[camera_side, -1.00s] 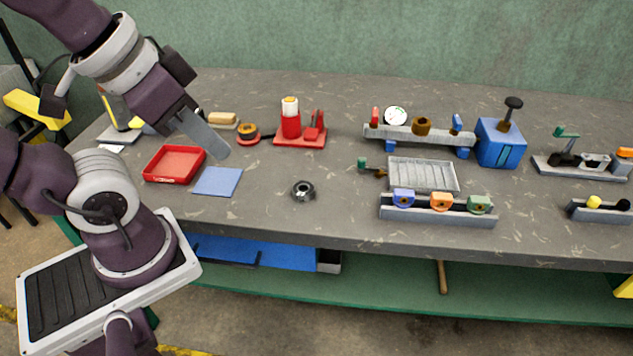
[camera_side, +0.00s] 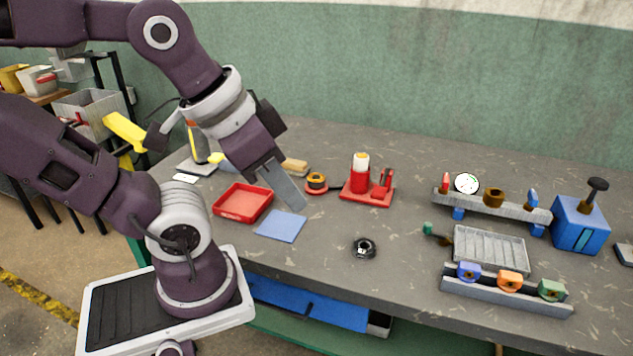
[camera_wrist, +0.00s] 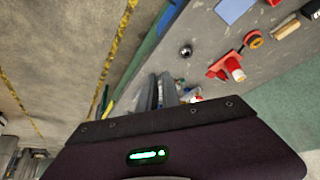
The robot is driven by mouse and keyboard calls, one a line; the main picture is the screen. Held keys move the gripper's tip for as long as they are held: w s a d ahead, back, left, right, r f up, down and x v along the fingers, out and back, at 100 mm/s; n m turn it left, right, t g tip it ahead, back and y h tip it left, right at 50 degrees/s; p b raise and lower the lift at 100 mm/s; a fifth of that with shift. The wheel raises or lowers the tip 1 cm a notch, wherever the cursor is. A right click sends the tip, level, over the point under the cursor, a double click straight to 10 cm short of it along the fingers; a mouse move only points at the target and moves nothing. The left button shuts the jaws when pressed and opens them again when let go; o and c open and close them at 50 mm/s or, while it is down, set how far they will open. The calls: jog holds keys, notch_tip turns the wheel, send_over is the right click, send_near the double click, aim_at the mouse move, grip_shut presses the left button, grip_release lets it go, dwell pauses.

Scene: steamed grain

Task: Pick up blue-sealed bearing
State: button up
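A small dark metal ring, bearing-like (camera_side: 363,247), lies alone on the grey bench; no blue seal can be made out on it. It also shows in the wrist view (camera_wrist: 186,51). A blue ring-shaped piece (camera_side: 468,271) sits in a grey rack beside an orange and a green one; I cannot tell which piece is the blue-sealed bearing. My gripper (camera_side: 292,200) points down above the bench near the blue mat, left of the loose ring and apart from it. In the wrist view, its two grey fingers (camera_wrist: 161,88) appear slightly apart with nothing held.
A red tray (camera_side: 243,216) and a blue mat (camera_side: 281,226) lie near my arm. A red stand (camera_side: 368,198) with a white-topped cylinder is behind the loose ring. A ribbed metal tray (camera_side: 490,262), a gauge fixture (camera_side: 490,208) and a blue press (camera_side: 579,225) stand to the right.

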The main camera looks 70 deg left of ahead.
jog(key=o, duration=1.2)
jog(key=w+a+r+n+g, duration=0.1)
jog(key=w+a+r+n, duration=0.15)
jog(key=w, duration=0.35)
jog(key=n+g, duration=0.5)
jog(key=n, duration=0.9)
send_over(316, 175)
jog(key=f, duration=1.9)
jog(key=shift+s+d+f, duration=0.15)
jog(key=shift+s+d, duration=0.1)
jog(key=shift+s, duration=0.05)
jog(key=f, duration=0.7)
jog(key=shift+w+a+f, duration=0.15)
jog(key=shift+w+f, duration=0.15)
jog(key=shift+f, duration=0.1)
